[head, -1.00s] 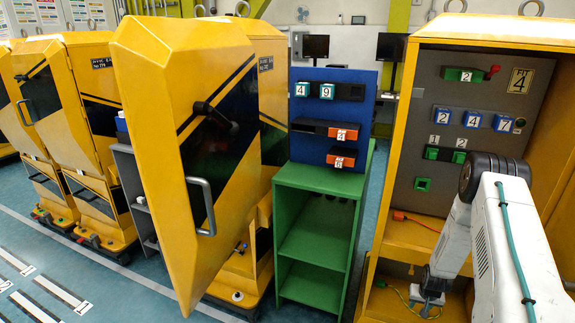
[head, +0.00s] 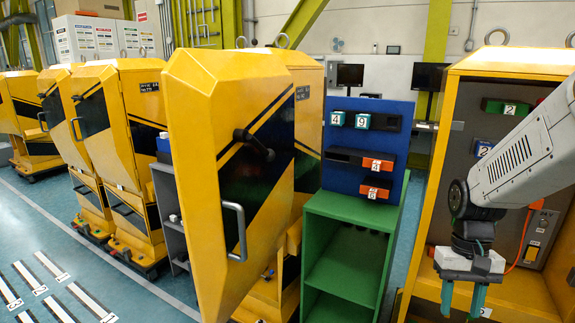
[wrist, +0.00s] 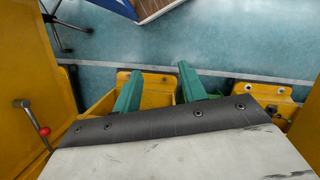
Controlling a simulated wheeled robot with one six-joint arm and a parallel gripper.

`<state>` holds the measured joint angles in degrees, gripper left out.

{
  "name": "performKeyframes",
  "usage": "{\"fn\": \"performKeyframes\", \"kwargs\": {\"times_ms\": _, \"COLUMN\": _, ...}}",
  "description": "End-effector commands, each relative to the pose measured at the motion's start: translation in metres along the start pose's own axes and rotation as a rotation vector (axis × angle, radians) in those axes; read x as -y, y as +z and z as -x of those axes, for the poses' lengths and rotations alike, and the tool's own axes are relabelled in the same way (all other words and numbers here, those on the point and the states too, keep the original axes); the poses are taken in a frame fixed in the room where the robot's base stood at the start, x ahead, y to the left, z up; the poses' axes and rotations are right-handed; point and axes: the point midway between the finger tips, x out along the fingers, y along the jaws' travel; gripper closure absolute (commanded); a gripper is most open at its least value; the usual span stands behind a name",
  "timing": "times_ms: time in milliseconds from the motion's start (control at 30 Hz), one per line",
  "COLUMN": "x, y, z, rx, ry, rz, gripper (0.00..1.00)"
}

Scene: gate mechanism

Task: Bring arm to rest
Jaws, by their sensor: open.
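My gripper (head: 463,294) hangs fingers down in front of the open yellow cabinet (head: 436,150) at the right of the head view. Its two green fingers are apart with nothing between them. In the wrist view my gripper (wrist: 158,84) also shows open and empty, above yellow cabinet parts and the blue-green floor (wrist: 200,40). My arm crosses the cabinet's upper part and hides much of its grey panel (head: 507,225). An orange cable (head: 519,240) runs down the panel behind my wrist.
A large yellow door (head: 215,190) with a grey handle (head: 238,232) stands left of centre. A green shelf stand (head: 345,265) with a blue board (head: 340,180) is between it and the cabinet. In the wrist view a red-knobbed lever (wrist: 44,131) is at left. Floor is free at lower left.

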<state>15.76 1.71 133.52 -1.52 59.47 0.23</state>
Motion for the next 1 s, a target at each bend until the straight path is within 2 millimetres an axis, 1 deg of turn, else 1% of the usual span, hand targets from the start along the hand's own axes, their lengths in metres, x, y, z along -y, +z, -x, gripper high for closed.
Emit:
{"fn": "performKeyframes", "kwargs": {"times_ms": 33, "x": 0.007, "y": 0.021, "z": 0.012, "rx": -0.007, "ry": 0.003, "rz": 0.018, "gripper": 0.58}}
{"fn": "performKeyframes", "kwargs": {"times_ms": 200, "x": 0.024, "y": 0.084, "z": 0.035, "rx": -0.026, "ry": 0.008, "rz": 0.071, "gripper": 0.58}}
{"fn": "performKeyframes", "kwargs": {"times_ms": 300, "x": 0.032, "y": 0.116, "z": 0.044, "rx": -0.062, "ry": 0.011, "rz": 0.104, "gripper": 0.58}}
{"fn": "performKeyframes", "kwargs": {"times_ms": 400, "x": 0.038, "y": 0.141, "z": 0.051, "rx": -0.124, "ry": 0.012, "rz": 0.14, "gripper": 0.58}}
{"fn": "performKeyframes", "kwargs": {"times_ms": 500, "x": 0.043, "y": 0.159, "z": 0.059, "rx": -0.206, "ry": 0.01, "rz": 0.177, "gripper": 0.58}}
{"fn": "performKeyframes", "kwargs": {"times_ms": 633, "x": 0.049, "y": 0.174, "z": 0.07, "rx": -0.301, "ry": 0.006, "rz": 0.216, "gripper": 0.58}}
{"fn": "performKeyframes", "kwargs": {"times_ms": 700, "x": 0.05, "y": 0.178, "z": 0.077, "rx": -0.339, "ry": 0.004, "rz": 0.233, "gripper": 0.58}}
{"fn": "performKeyframes", "kwargs": {"times_ms": 800, "x": 0.052, "y": 0.182, "z": 0.082, "rx": -0.37, "ry": 0.001, "rz": 0.25, "gripper": 0.58}}
{"fn": "performKeyframes", "kwargs": {"times_ms": 1000, "x": 0.054, "y": 0.183, "z": 0.083, "rx": -0.373, "ry": 0.002, "rz": 0.261, "gripper": 0.58}}
